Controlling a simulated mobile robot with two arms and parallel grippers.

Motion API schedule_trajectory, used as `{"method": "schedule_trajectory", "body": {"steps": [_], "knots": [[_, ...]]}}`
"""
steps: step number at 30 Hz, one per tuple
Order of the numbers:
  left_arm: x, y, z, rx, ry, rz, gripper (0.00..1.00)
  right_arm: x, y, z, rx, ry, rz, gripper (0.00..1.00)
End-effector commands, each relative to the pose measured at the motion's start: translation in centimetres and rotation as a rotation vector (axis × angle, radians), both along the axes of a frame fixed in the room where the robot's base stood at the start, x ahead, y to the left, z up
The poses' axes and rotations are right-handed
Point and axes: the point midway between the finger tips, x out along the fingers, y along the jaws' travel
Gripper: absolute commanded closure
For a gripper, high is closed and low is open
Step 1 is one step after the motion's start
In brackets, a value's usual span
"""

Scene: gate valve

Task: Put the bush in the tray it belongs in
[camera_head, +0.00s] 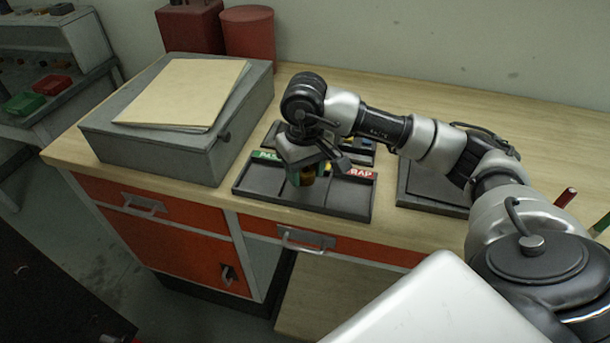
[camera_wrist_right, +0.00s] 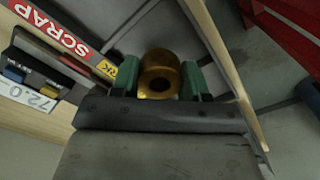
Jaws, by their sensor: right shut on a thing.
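My right gripper (camera_head: 304,175) is shut on the brass bush (camera_wrist_right: 158,69), a short ring with a hole, held between green fingertips. In the head view the bush (camera_head: 308,177) is a small brown patch beneath the gripper, partly hidden. It shows over the black sorting tray (camera_head: 340,209), left of the middle; its exact height cannot be told. The tray has a green label (camera_head: 266,155) at left and a red SCRAP label (camera_head: 362,174) at right. In the wrist view a yellow label (camera_wrist_right: 106,69), ending in "RK", shows beside SCRAP. My left gripper is not in view.
A large grey box (camera_head: 150,145) bearing folders (camera_head: 185,92) stands to the left. A dark flat plate (camera_head: 430,192) lies to the right, under my arm. Red canisters (camera_head: 248,32) stand behind.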

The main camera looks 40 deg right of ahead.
Motion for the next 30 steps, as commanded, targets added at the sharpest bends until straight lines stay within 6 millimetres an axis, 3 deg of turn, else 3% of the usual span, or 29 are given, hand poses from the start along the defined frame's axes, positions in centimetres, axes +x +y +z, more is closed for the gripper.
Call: {"method": "schedule_trajectory", "body": {"steps": [6,18,19,20,30], "knots": [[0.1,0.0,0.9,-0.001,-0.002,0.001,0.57,-0.1,0.0,-2.5,0.000,0.002,0.001,0.88],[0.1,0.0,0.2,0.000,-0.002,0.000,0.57,0.0,0.0,-3.1,0.000,0.000,0.001,0.88],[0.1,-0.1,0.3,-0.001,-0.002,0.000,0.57,-0.1,0.0,-3.1,0.000,0.001,0.001,0.52],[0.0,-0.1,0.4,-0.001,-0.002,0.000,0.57,-0.1,0.0,-3.0,0.000,0.001,0.001,0.47],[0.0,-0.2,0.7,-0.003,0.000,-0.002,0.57,-0.1,0.0,-2.8,0.000,0.001,0.001,0.44]]}}
